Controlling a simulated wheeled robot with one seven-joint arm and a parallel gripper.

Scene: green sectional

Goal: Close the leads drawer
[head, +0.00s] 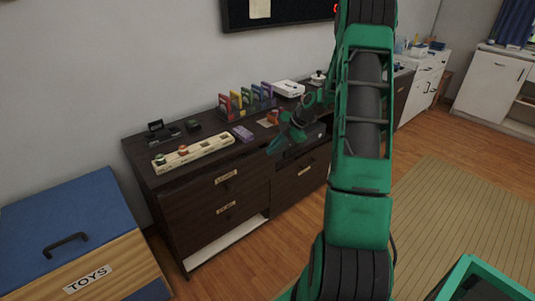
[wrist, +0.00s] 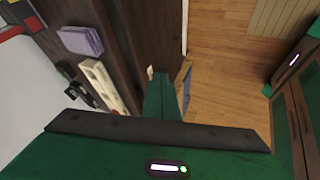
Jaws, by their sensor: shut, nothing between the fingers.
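A dark wooden dresser (head: 185,205) stands against the wall, with pale-labelled drawers. The left column has an upper drawer (head: 240,180) and a lower drawer (head: 240,208) with fronts that look flush. A right drawer (head: 300,175) also carries a label. The label words are too small to read, so I cannot tell which is the leads drawer. My gripper (head: 272,151) is at the dresser's front edge, near the middle, by a dark recess (head: 300,147) partly hidden by my arm. In the wrist view my gripper (wrist: 165,97) is shut and empty, beside the dresser front; contact is unclear.
On the dresser top are a cream tray (head: 205,151), a purple block (head: 243,133), coloured upright pieces (head: 247,100) and a white box (head: 289,88). A blue-lidded toy chest (head: 65,225) stands left. Wooden floor (head: 240,275) is clear in front, with a rug (head: 460,220) to the right.

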